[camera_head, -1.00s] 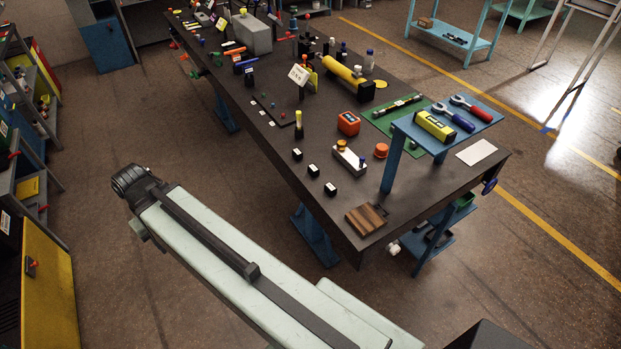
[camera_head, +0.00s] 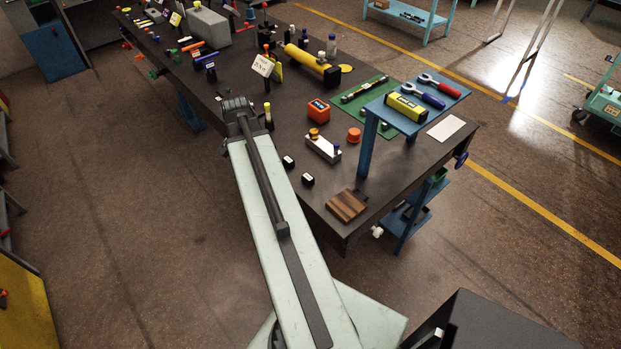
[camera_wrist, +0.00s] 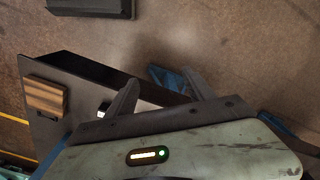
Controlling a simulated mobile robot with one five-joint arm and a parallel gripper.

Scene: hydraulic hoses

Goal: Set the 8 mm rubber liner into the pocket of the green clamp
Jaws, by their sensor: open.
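Small black blocks with white labels stand on the bench. Two show in the head view: a rear block (camera_head: 288,162) and a front block (camera_head: 307,179). They may be the liners, but their labels are too small to read. One block (camera_wrist: 103,109) shows partly beside the left finger in the wrist view. In the head view my arm hides the fingers and part of the bench edge.
The dark bench (camera_head: 375,200) carries a wooden block (camera_head: 346,205), an orange box (camera_head: 318,110), a white block (camera_head: 323,148) and a sign (camera_head: 263,66). A raised blue shelf (camera_head: 415,115) holds tools. The floor left of the bench is clear.

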